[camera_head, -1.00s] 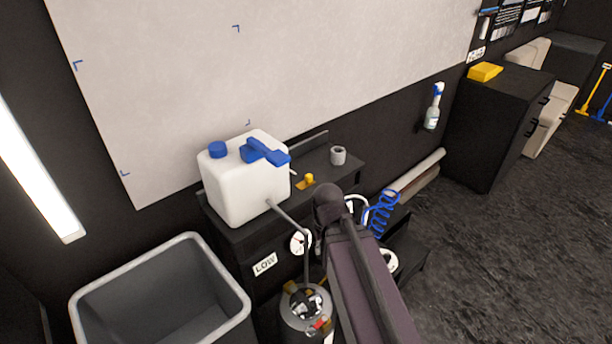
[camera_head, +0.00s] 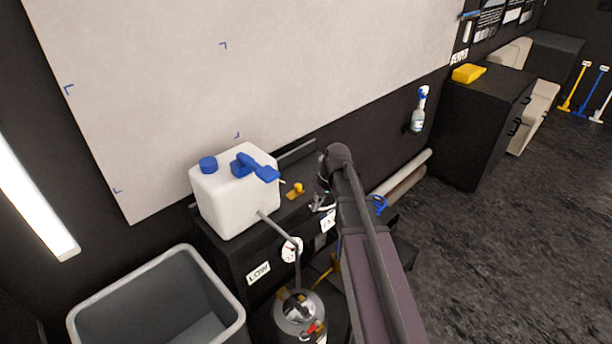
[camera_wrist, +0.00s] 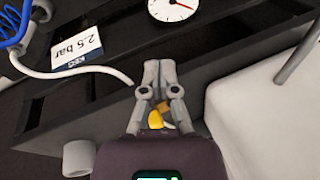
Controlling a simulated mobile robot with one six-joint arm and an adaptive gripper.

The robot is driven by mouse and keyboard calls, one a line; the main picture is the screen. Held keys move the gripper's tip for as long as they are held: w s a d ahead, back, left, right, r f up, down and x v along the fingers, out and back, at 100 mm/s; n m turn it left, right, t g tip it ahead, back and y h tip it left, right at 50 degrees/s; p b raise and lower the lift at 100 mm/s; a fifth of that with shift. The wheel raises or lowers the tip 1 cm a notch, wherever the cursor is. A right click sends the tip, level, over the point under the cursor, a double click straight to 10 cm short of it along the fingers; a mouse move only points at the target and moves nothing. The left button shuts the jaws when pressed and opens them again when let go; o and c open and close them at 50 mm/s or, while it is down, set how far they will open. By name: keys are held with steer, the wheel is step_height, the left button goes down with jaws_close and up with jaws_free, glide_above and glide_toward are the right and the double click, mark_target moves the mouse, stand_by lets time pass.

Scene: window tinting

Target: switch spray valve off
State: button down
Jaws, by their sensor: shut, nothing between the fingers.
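A small yellow valve (camera_head: 296,190) sits on top of the black bench, right of the white jug. In the wrist view the yellow valve (camera_wrist: 156,119) shows between the finger links, behind the fingertips. My gripper (camera_head: 318,207) hangs over the bench's front edge, to the right of and nearer than the valve. In the wrist view my gripper (camera_wrist: 159,68) has its fingertips together with nothing held. I cannot tell whether a finger touches the valve. The fingers partly hide the valve's base.
The white jug (camera_head: 235,200) with blue cap and spray handle stands left of the valve. A gauge (camera_head: 291,250) is on the bench front above a metal tank (camera_head: 298,318). A grey bin (camera_head: 160,290) stands at left. A blue coiled hose (camera_wrist: 14,25) and grey roll (camera_wrist: 78,157) lie near my gripper.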

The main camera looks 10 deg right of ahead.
steer(key=w+d+r+n+y+p, duration=0.2)
steer(key=w+d+r, duration=0.1)
steer(key=w, duration=0.4)
steer(key=w+d+r+n+t+y+p, duration=0.1)
steer(key=w+d+r+p, duration=0.1)
steer(key=w+d+r, duration=0.2)
steer(key=w+d, duration=0.2)
steer(key=shift+w+d+r+n+y, duration=0.25)
steer(key=shift+w+n+y, duration=0.15)
steer(key=shift+f, duration=0.1)
steer(key=b, duration=0.8)
glide_toward(306, 188)
steer(key=f, duration=0.1)
steer(key=w+a+f, duration=0.1)
steer(key=f, duration=0.1)
steer(key=w+a+f, duration=0.1)
steer(key=shift+w+a+f, duration=0.25)
steer(key=shift+f, duration=0.1)
steer(key=shift+s+a+r, duration=0.1)
steer(key=shift+s+a, duration=0.25)
steer(key=shift+a, duration=0.25)
steer(key=shift+s+a+r, duration=0.1)
steer(key=shift+s+a, duration=0.3)
steer(key=shift+a, duration=0.2)
steer(key=shift+s+a+f, duration=0.1)
steer(key=shift+s+a, duration=0.15)
steer(key=shift+a, duration=0.25)
